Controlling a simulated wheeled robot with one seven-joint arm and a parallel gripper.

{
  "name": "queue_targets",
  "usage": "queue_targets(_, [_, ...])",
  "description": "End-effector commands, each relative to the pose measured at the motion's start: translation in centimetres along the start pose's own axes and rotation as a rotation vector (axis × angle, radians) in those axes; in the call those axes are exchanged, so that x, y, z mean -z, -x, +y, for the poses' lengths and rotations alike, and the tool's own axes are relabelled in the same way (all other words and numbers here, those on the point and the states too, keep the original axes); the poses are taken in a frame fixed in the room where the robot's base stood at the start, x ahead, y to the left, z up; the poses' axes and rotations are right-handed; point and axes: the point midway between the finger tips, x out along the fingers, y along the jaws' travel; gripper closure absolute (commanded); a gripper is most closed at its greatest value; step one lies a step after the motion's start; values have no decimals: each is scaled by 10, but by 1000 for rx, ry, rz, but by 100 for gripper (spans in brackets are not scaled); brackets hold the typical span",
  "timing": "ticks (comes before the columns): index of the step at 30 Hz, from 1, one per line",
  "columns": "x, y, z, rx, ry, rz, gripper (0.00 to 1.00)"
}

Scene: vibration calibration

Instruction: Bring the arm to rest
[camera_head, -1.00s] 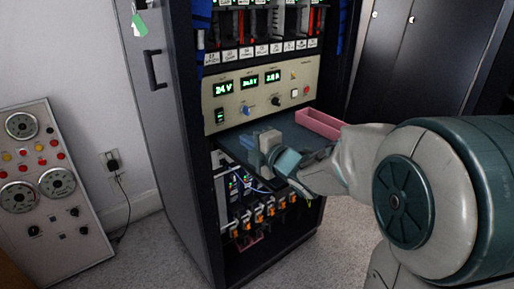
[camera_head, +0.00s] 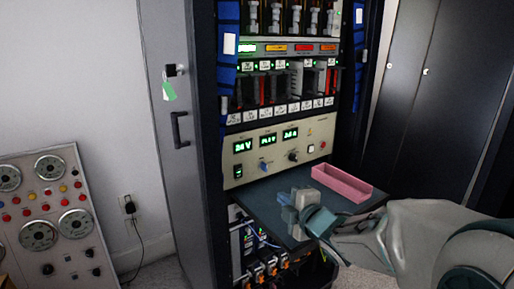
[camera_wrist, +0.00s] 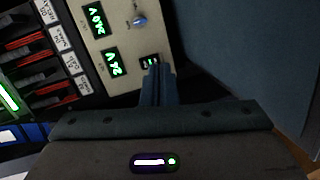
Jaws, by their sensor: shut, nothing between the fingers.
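My gripper (camera_head: 288,207) is over the dark pull-out shelf (camera_head: 262,196) of the equipment rack, in front of the cream power supply panel (camera_head: 270,150). Its fingers are together with nothing between them. In the wrist view the shut fingers (camera_wrist: 158,84) point toward the cream panel (camera_wrist: 112,40) with its green readouts. My arm comes in from the lower right in the head view. Whether the fingers touch the panel or the shelf is unclear.
A pink open tray (camera_head: 342,184) lies on the shelf right of my gripper. Orange-tipped connectors and cables (camera_head: 262,268) sit below the shelf. The open grey rack door (camera_head: 180,190) stands at left. A gauge panel (camera_head: 50,215) leans against the wall. Dark cabinets (camera_head: 440,90) stand at right.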

Motion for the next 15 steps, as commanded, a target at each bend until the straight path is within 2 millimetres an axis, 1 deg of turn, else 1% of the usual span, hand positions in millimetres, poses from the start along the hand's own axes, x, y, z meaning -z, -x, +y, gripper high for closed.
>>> queue_targets(1, [-3, 10, 25, 23, -53, -52, 100])
queue_targets(3, [-12, 22, 38, 60, -142, -131, 100])
queue_targets(5, [-18, 32, 48, 91, -223, -198, 100])
queue_targets(9, [-30, 62, 68, 158, -422, -356, 100])
queue_targets(11, [-32, 76, 75, 185, -508, -422, 100])
queue_targets(15, [-32, 112, 91, 244, -717, -574, 100])
